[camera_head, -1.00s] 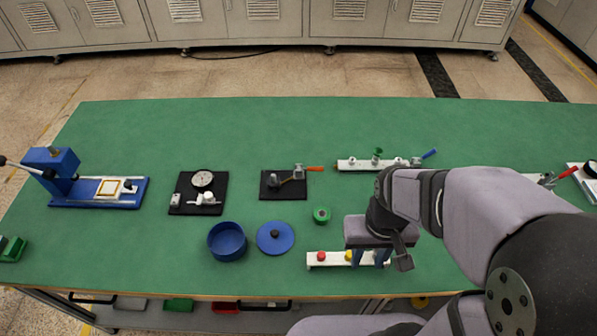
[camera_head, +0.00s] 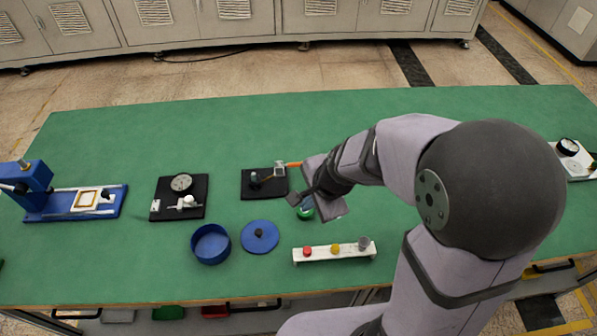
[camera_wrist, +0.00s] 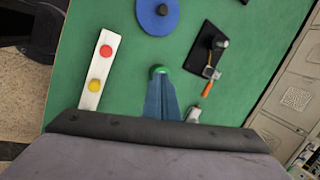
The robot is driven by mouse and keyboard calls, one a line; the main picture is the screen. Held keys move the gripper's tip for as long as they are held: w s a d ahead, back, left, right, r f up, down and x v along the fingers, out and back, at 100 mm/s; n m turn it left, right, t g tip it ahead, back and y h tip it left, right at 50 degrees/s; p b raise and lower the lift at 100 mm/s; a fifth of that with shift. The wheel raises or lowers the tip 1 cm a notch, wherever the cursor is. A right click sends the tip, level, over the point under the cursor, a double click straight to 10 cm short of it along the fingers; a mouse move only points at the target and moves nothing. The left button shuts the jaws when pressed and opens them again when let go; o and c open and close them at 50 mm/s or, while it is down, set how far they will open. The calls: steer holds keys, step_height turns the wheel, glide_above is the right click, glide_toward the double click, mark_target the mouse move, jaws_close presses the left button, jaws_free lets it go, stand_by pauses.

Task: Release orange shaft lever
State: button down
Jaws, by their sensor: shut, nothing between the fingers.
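The orange lever (camera_head: 294,164) sticks out to the right from a small metal clamp or shaft fixture on a black plate (camera_head: 247,190). In the wrist view the orange lever (camera_wrist: 207,89) lies to the right of my fingers, apart from them. My gripper (camera_head: 304,205) is shut and empty, above the table just below and right of the lever in the head view. My wrist stands close to the lever's outer end in the head view.
A white strip with red and yellow buttons (camera_head: 320,254) lies nearer the front edge. A blue bowl (camera_head: 211,245) and blue lid (camera_head: 260,237) lie front-left. A black plate with a dial (camera_head: 165,187) and a blue press (camera_head: 36,190) stand farther left. The back of the table is clear.

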steer(key=w+a+m+t, duration=0.2)
steer(key=w+m, duration=0.4)
steer(key=m, duration=0.3)
steer(key=m+t+h, duration=0.2)
steer(key=m+h, duration=0.1)
steer(key=m, duration=1)
glide_toward(295, 165)
steer(key=shift+s+d+b, duration=0.25)
steer(key=shift+s+d, duration=0.05)
steer(key=shift+s, duration=0.25)
steer(key=shift+s+d+b, duration=0.2)
steer(key=shift+s+d, duration=0.1)
steer(key=shift+s, duration=0.25)
steer(key=b+x, duration=0.2)
steer(key=x, duration=0.6)
steer(key=shift+s+a+f+b, duration=0.1)
steer(key=shift+s+b, duration=0.05)
steer(key=shift+b, duration=0.15)
steer(key=shift+x, duration=0.95)
